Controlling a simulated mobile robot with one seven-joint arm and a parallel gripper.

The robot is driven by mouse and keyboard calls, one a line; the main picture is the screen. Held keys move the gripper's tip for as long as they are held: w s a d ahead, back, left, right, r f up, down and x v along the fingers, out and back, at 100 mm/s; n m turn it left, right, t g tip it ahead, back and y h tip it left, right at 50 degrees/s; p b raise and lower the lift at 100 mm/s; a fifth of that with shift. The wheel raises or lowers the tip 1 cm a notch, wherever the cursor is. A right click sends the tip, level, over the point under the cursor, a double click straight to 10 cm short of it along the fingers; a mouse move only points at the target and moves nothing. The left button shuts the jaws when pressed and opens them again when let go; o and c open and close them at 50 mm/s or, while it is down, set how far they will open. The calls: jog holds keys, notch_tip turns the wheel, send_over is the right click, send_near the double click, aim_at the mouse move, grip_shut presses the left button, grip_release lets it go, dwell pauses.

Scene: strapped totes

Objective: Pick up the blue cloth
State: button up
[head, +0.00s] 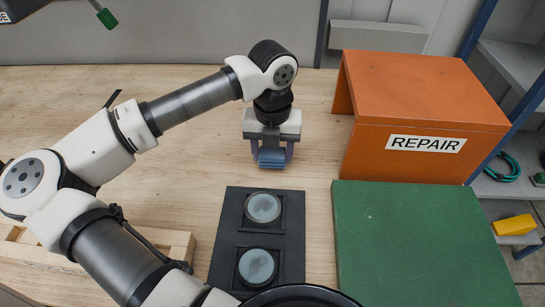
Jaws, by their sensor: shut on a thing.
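The blue cloth (271,159) is a small folded piece at the far middle of the wooden table. My gripper (271,155) points down over it, with a purple-grey finger on each side, and is shut on the cloth. The gripper body hides the cloth's upper part. I cannot tell whether the cloth touches the table or is slightly above it.
An orange box marked REPAIR (425,90) stands right of the gripper. A green mat (420,245) lies in front of it. A black tray (230,235) with two round grey discs lies nearer. A wooden frame (180,245) is at lower left. Clear table lies left of the gripper.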

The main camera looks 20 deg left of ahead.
aim_at(272, 153)
notch_tip(272, 153, up, 18)
jog(key=b, duration=0.2)
jog(key=shift+f, duration=0.1)
jog(key=o, duration=0.4)
jog(key=shift+b, duration=0.3)
jog(key=c, duration=0.3)
